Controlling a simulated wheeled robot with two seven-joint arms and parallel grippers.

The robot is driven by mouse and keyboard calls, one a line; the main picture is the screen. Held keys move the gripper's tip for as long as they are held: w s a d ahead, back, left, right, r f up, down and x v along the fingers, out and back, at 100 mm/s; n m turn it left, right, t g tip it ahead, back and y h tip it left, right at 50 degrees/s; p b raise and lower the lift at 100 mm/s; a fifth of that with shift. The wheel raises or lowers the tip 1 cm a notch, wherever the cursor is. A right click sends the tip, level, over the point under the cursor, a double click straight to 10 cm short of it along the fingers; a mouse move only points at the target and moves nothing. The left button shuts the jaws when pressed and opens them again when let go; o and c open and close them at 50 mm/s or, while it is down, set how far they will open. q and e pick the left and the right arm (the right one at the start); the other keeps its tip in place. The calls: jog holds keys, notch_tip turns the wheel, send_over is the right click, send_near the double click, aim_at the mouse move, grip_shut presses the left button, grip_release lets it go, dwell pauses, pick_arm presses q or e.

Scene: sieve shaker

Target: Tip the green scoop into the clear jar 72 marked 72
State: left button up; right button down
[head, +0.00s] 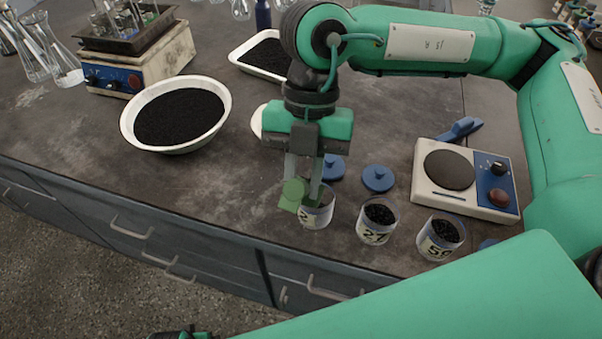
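My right gripper (304,178) points down and is shut on the green scoop (290,196). The scoop is tilted, over the left rim of a clear jar (318,215). A "2" shows on that jar's label; the rest is hidden by the scoop and fingers, and I cannot tell what is in the scoop or jar. To its right stand a jar marked 27 (374,226) and a jar marked 59 (438,239), both with dark grains. A bit of what seems my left gripper (185,334) shows at the bottom edge, mostly cut off.
Blue lids (378,178) lie behind the jars. A hot plate (465,178) and a blue brush (460,129) are at right. A white bowl (128,120) of black grains is at left, with a white tray (237,59) behind. The front bench edge is close to the jars.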

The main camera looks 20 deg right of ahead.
jog(key=w+d+g+y, duration=0.1)
jog(key=w+g+y, duration=0.1)
jog(key=g, duration=0.1)
jog(key=shift+d+r+y, duration=0.1)
jog(key=shift+d+y, duration=0.2)
jog(key=shift+d, duration=0.05)
jog(key=shift+w+d+g+y, duration=0.4)
jog(key=shift+g+y, duration=0.2)
jog(key=shift+g, duration=0.2)
pick_arm(q)
jog(key=shift+s+f+p, duration=0.15)
jog(key=shift+f+p, duration=0.2)
jog(key=shift+f, duration=0.4)
jog(key=shift+s+f+p, duration=0.15)
jog(key=shift+f+p, duration=0.2)
jog(key=shift+f, duration=0.4)
pick_arm(e)
jog(key=shift+w+d+f+n+g+y, duration=0.15)
jog(key=shift+w+d+f+g+y, duration=0.1)
jog(key=shift+w+d+g+y, duration=0.55)
jog(key=shift+w+d+f+n+g+y, duration=0.2)
jog(key=shift+w+d+g+y, duration=0.25)
jog(key=shift+g+y, duration=0.65)
jog(key=shift+w+a, duration=0.1)
pick_arm(q)
jog(key=shift+a, duration=0.1)
